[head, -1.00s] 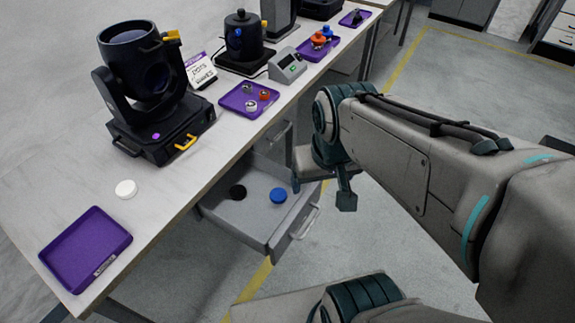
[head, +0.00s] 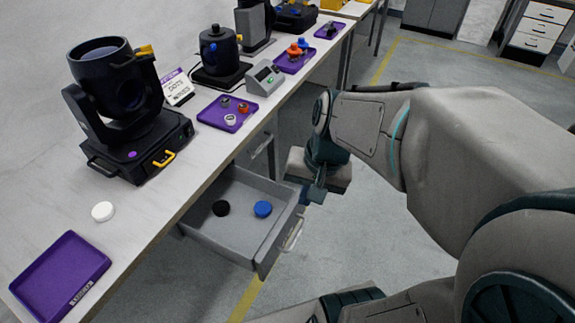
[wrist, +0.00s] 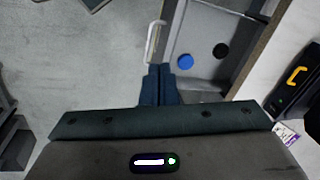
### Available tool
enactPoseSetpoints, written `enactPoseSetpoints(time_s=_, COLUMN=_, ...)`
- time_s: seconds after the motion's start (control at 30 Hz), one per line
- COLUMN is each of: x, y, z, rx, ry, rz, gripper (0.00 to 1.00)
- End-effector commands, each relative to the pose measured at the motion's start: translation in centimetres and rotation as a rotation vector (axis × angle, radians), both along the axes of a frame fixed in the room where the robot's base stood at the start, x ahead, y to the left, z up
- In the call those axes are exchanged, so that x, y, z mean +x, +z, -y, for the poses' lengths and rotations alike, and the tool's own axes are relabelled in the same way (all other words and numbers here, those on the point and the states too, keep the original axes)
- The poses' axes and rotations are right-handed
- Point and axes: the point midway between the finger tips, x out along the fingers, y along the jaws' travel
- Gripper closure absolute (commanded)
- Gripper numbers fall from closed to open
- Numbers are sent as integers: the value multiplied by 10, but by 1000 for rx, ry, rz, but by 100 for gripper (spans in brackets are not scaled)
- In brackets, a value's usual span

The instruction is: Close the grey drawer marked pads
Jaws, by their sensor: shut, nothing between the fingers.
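The grey drawer (head: 238,240) stands pulled out from under the white workbench, with a black round pad (head: 221,208) and a blue round pad (head: 263,209) lying in it. Its pale bar handle (head: 293,235) is on the front panel. The drawer also shows in the wrist view (wrist: 207,75), with the handle (wrist: 154,42) left of it. My gripper (head: 309,196) is at the far corner of the drawer front, its fingers together and empty. In the wrist view the fingertips (wrist: 158,70) are close to the drawer front beside the handle; I cannot tell whether they touch. No drawer marking is legible.
On the bench (head: 150,205) stand a black moving-head light (head: 120,100), a purple tray (head: 60,275), a white disc (head: 103,211) and a purple tray with small parts (head: 227,112). A second handle (head: 262,146) shows under the bench beyond the drawer.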

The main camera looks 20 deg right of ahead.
Motion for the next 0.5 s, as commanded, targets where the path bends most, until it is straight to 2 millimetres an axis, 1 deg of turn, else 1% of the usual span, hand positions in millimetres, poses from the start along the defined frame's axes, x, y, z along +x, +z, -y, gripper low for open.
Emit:
enactPoseSetpoints(time_s=0.03, x=6, y=-26, z=9, rx=69, ry=-132, rz=-47, gripper=100)
enactPoseSetpoints(time_s=0.17, x=24, y=-63, z=29, rx=257, ry=-473, rz=-149, gripper=100)
enactPoseSetpoints(time_s=0.2, x=29, y=-74, z=37, rx=315, ry=-579, rz=-177, gripper=100)
enactPoseSetpoints(time_s=0.27, x=38, y=-91, z=50, rx=402, ry=-737, rz=-217, gripper=100)
enactPoseSetpoints(time_s=0.3, x=43, y=-102, z=60, rx=460, ry=-843, rz=-241, gripper=100)
enactPoseSetpoints(time_s=0.37, x=51, y=-119, z=78, rx=547, ry=-1000, rz=-273, gripper=100)
enactPoseSetpoints(time_s=0.4, x=56, y=-131, z=90, rx=605, ry=-1101, rz=-294, gripper=100)
enactPoseSetpoints(time_s=0.47, x=61, y=-146, z=108, rx=687, ry=-1242, rz=-319, gripper=100)
enactPoseSetpoints(time_s=0.5, x=64, y=-156, z=121, rx=738, ry=-1328, rz=-332, gripper=100)
